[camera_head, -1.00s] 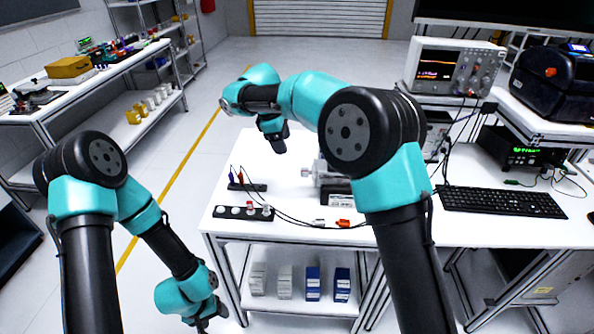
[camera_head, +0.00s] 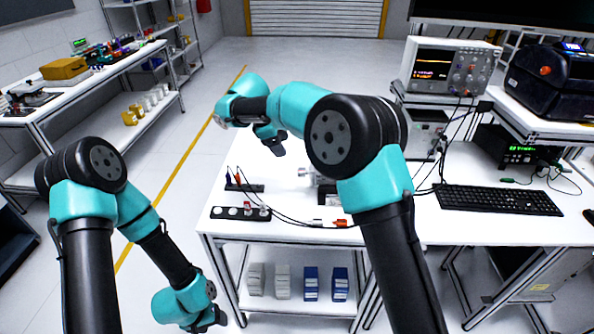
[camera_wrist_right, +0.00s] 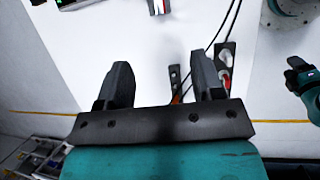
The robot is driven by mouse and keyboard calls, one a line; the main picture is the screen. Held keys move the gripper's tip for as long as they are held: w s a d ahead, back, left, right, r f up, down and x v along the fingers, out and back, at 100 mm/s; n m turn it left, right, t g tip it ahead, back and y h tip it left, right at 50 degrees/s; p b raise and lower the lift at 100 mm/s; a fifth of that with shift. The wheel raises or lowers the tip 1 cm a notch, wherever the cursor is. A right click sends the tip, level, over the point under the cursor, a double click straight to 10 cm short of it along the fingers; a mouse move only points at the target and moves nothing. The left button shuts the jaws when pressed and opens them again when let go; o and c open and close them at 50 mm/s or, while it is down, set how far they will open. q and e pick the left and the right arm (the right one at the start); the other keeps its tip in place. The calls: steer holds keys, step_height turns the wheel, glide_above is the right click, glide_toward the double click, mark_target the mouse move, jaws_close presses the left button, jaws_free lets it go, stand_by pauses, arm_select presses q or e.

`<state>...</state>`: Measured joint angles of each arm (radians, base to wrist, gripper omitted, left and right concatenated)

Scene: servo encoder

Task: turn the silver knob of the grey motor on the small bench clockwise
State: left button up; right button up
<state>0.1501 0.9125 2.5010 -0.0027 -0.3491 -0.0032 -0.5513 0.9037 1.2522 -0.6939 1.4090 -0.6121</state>
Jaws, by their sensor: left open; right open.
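The grey motor (camera_head: 327,190) stands on the white bench, partly hidden behind my right arm. Its silver knob (camera_head: 304,172) points left in the head view. My right gripper (camera_head: 276,147) is open and empty above the bench, to the left of and beyond the knob, apart from it. In the right wrist view its two fingers (camera_wrist_right: 163,78) are spread with nothing between them. I cannot make out the knob there. My left gripper (camera_head: 213,322) is open and empty, low beside the bench's front left, away from the motor.
A black socket strip (camera_head: 240,213) and a small terminal block (camera_head: 245,188) with cables lie left of the motor. A keyboard (camera_head: 497,199) and an oscilloscope (camera_head: 450,66) are on the right. The bench's far left part is bare.

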mark_target(303, 172)
steer(key=x, duration=1.3)
steer(key=shift+r, duration=0.1)
steer(key=c, duration=0.9)
